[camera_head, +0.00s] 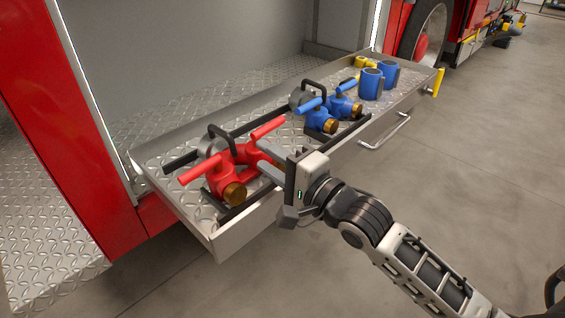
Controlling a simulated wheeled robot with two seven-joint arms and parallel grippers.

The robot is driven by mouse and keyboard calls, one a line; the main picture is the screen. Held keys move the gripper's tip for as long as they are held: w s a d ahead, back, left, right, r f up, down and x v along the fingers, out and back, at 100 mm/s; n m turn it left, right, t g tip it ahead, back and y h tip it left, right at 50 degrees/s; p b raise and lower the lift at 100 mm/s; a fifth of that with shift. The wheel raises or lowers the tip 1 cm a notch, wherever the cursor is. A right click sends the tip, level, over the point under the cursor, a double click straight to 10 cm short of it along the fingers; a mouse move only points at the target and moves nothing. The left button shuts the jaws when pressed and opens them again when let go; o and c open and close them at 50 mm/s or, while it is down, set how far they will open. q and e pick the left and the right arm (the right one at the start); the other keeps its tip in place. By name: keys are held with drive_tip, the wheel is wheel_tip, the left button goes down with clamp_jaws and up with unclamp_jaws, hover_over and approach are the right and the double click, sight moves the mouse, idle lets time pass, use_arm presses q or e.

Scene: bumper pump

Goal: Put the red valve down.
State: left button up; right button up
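The red valve (226,170), with two red handles, a black carrying loop and a brass-coloured cap at its front, is at the left end of the pull-out metal tray (226,236). It looks upright, on or just over the tray's dark rails. My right gripper (261,158) comes in from the right. Its two grey fingers are apart, with a red part of the valve between them. I cannot tell whether they press on it. The valve's right side is hidden by the gripper. My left gripper is not in view.
A blue valve (322,117) with brass-coloured caps sits mid-tray. Two blue cylindrical fittings (371,84) and a yellow fitting (366,62) are at its far right end. The red vehicle's frame (50,130) stands left of the tray. The floor in front is open.

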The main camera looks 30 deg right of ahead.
drive_tip(key=v, duration=0.3)
drive_tip(key=shift+s+d, duration=0.1)
drive_tip(key=shift+s, duration=0.1)
idle(0.3)
